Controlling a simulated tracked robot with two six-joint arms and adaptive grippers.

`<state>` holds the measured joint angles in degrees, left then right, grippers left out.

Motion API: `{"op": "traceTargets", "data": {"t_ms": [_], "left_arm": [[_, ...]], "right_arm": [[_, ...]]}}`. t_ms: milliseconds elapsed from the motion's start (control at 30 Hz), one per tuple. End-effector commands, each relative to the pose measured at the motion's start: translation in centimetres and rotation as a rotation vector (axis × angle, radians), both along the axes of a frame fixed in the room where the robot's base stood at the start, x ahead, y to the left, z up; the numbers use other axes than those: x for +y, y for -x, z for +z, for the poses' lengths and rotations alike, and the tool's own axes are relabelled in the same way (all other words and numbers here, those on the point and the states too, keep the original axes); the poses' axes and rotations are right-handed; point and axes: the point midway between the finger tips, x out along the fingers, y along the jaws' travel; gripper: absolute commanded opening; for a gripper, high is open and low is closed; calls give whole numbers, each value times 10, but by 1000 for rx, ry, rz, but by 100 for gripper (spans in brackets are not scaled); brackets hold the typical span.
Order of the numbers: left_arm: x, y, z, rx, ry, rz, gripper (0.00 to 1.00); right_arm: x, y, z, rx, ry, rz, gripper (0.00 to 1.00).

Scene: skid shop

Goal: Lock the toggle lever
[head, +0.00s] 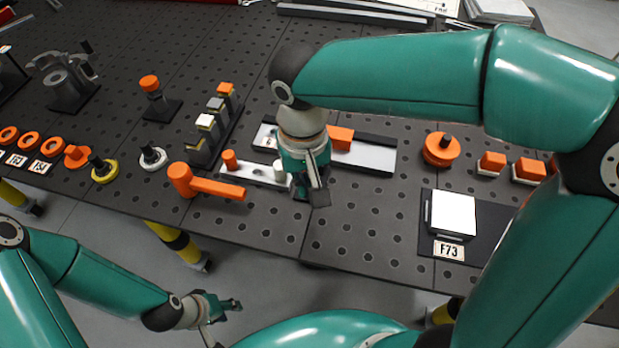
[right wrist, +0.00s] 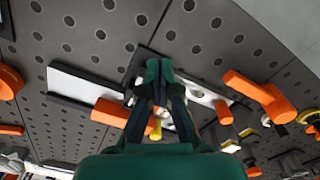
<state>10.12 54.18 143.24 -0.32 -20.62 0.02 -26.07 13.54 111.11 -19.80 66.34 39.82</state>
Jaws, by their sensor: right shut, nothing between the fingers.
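An orange lever (head: 218,188) with a thick round hub lies near the table's front edge, its bar pointing right; I take it for the toggle lever. It also shows in the right wrist view (right wrist: 250,89). Just behind it is a light plate with holes (head: 256,171), bearing an orange peg (head: 230,158) and a pale pin. My right gripper (head: 319,192) points down at the plate's right end, right of the lever's tip and apart from it. Its fingers are together and empty in the right wrist view (right wrist: 158,72). My left gripper (head: 224,318) is open, low in front of the table.
A white rail with an orange block (head: 341,138) lies behind my right gripper, partly hidden by it. A row of small blocks (head: 207,124) stands behind the lever. A white-topped box (head: 453,213) is at right. The perforated table front between gripper and box is clear.

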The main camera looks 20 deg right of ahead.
Motion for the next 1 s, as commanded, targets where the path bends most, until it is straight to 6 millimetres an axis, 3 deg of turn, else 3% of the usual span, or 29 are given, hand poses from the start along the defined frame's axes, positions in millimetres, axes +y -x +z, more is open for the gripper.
{"op": "traceTargets", "data": {"t_ms": [700, 1000], "left_arm": [[0, 0, 10, -1, 0, 0, 40], [0, 0, 10, -1, 0, 0, 40]], "right_arm": [[-16, -26, 6, -6, -7, -3, 0], [-17, -28, 5, -6, -7, -2, 0]]}}
